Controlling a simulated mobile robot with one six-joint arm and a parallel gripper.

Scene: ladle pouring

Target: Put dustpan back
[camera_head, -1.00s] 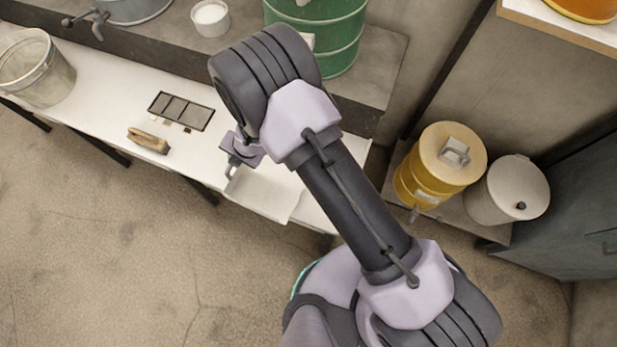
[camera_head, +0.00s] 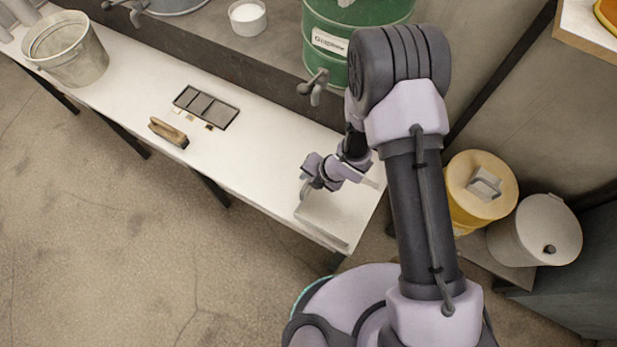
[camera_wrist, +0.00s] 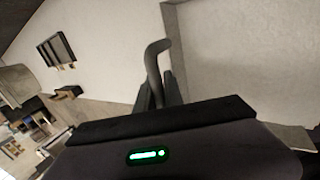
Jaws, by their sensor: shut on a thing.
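The dustpan (camera_head: 322,222) is a pale, flat pan at the right end of the white bench, near its front edge. My gripper (camera_head: 308,184) is at the handle side of the pan, low over the bench. In the wrist view my gripper (camera_wrist: 160,98) is shut on the dustpan's dark, bent handle (camera_wrist: 156,62), whose curved end sticks out past the fingers. The grey-edged pan (camera_wrist: 235,65) fills the right of that view. I cannot tell whether the pan touches the bench.
On the white bench (camera_head: 265,150) are a brush (camera_head: 168,132), a dark framed tray (camera_head: 206,107) and a metal bucket (camera_head: 70,55). A green drum (camera_head: 335,50) stands on the ledge behind, its tap above the bench. Yellow and grey containers stand right.

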